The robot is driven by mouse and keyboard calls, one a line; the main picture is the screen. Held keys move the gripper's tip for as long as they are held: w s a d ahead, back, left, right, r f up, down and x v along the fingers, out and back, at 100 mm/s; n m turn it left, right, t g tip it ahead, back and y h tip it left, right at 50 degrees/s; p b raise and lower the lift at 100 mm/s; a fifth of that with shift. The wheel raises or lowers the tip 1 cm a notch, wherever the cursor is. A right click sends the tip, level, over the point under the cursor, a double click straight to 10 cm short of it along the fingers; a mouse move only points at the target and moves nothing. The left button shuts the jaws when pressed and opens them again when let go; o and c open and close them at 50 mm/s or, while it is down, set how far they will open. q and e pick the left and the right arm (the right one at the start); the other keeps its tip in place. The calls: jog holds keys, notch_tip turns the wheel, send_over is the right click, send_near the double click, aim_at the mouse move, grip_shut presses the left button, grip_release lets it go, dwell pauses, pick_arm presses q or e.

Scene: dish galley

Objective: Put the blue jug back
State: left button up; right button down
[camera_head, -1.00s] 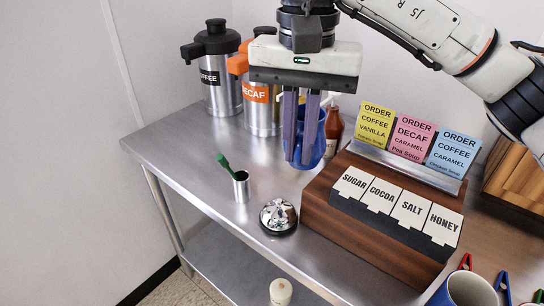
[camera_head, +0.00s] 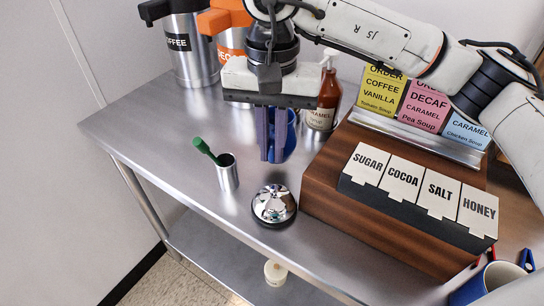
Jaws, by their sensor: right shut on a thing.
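The blue jug (camera_head: 290,138) is in the head view, mostly hidden behind the fingers of my right gripper (camera_head: 272,150). My right gripper points down and is shut on the jug. The jug is over the steel counter (camera_head: 180,140), behind the service bell and left of the wooden condiment box. I cannot tell whether its base touches the counter. My left gripper is not in view.
Coffee (camera_head: 190,50) and decaf (camera_head: 232,45) dispensers stand at the back. A caramel bottle (camera_head: 325,100) is close right of the jug. A metal cup (camera_head: 228,175) with a green spoon, a bell (camera_head: 274,205) and the condiment box (camera_head: 385,225) stand nearer.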

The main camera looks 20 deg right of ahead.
jog(key=shift+f, duration=1.65)
jog(key=shift+f, duration=0.15)
jog(key=c, duration=1.8)
grip_release()
jog(key=shift+c, duration=0.2)
notch_tip(320, 180, up, 12)
jog(key=shift+r, duration=0.15)
